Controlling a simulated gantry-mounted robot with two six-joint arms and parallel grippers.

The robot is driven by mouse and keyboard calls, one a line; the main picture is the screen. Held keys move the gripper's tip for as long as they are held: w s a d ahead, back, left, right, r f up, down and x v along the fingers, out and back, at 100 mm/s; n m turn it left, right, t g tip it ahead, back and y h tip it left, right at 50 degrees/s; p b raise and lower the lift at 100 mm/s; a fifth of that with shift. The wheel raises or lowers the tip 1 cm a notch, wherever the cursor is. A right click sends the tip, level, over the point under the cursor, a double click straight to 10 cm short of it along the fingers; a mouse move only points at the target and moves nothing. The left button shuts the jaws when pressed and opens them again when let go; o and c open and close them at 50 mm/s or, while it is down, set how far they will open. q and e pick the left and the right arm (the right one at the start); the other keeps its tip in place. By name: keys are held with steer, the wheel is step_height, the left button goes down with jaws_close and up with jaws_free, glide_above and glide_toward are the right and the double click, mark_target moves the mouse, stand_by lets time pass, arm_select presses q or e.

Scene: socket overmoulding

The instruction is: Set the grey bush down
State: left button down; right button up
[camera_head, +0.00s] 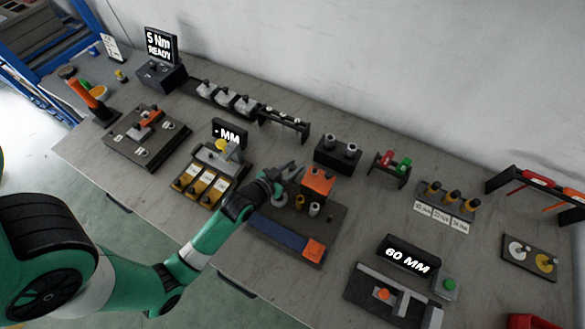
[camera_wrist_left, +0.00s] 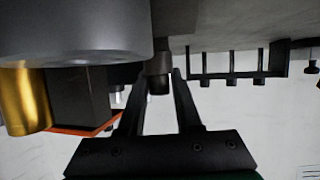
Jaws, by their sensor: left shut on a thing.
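My left gripper (camera_head: 291,173) is over the back left of the dark fixture plate (camera_head: 333,236), just left of the orange-topped block (camera_head: 318,180). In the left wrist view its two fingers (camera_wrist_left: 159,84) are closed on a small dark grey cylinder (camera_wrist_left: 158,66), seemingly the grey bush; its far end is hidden. The head view does not show this piece clearly. A brass cylinder (camera_head: 299,202) and a light grey cylinder (camera_head: 314,209) stand on the plate in front of the block. A large grey cylindrical form (camera_wrist_left: 75,28) fills the upper left of the wrist view. My right gripper is not in view.
The plate carries a blue strip (camera_head: 278,233) and an orange pad (camera_head: 314,250) at its front. A black block with two grey cylinders (camera_head: 338,152) stands behind. The 60 MM station (camera_head: 408,258) is front right; a gauge station with yellow trays (camera_head: 200,184) is left.

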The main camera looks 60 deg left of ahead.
arm_select(q)
steer(key=shift+f, duration=0.1)
steer(key=c, duration=0.6)
jaws_free()
steer(key=shift+s+r, duration=0.1)
steer(key=shift+r, duration=0.15)
steer(key=p+v, duration=0.3)
steer(key=v, duration=0.8)
steer(key=shift+s+d, duration=0.25)
steer(key=shift+s, duration=0.1)
